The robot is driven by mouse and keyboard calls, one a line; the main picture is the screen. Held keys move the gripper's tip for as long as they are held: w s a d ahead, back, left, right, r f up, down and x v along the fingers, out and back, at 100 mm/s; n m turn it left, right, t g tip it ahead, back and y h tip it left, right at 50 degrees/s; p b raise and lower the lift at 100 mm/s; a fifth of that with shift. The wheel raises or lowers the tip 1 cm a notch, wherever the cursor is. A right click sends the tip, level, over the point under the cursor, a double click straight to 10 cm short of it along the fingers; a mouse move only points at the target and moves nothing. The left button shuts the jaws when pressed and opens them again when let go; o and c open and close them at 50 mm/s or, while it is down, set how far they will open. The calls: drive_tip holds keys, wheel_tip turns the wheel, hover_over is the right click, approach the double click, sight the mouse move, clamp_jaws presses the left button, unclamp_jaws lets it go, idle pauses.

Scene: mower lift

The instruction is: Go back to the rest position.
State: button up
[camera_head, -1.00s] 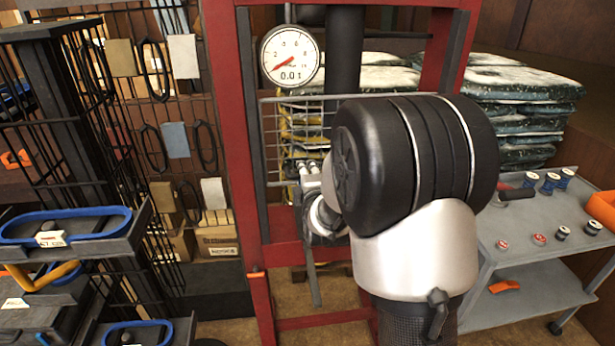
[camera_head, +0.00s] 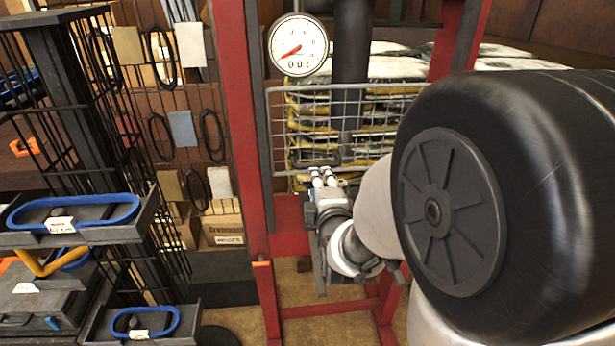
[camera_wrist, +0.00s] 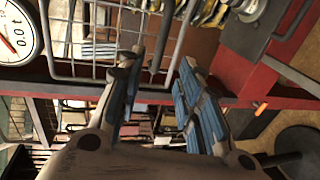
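My gripper (camera_wrist: 160,78) shows in the wrist view, its two fingers with blue pads spread apart. Nothing is between the pads. Beyond the fingers are the grey wire guard (camera_wrist: 100,72) and a red bar of the press frame (camera_wrist: 262,90). I cannot tell how far the fingertips are from them. In the head view my arm's large dark joint fills the right side, and I cannot make out the fingers there.
The red press frame (camera_head: 238,130) carries a dial gauge (camera_head: 298,45) near zero and a wire guard (camera_head: 300,140). A rack with blue-edged trays (camera_head: 100,235) stands left. Wrapped stacks (camera_head: 390,65) are behind. Floor shows under the frame.

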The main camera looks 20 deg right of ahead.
drive_tip(key=shift+a, duration=0.1)
drive_tip(key=s+a+m+g+y, duration=0.1)
drive_tip(key=s+a+m+g, duration=0.2)
drive_tip(key=s, duration=0.6)
drive_tip(key=s+a+m+g+y, duration=0.1)
drive_tip(key=s+a+m+g, duration=0.3)
drive_tip(key=s+m, duration=0.3)
drive_tip(key=s+a+m+g+y, duration=0.2)
drive_tip(key=s+a+m+g, duration=0.1)
drive_tip(key=s, duration=0.9)
drive_tip(key=shift+s+a+f+m, duration=0.15)
drive_tip(key=shift+a+f+m, duration=0.25)
drive_tip(key=shift+a+m, duration=0.5)
drive_tip(key=shift+c, duration=0.2)
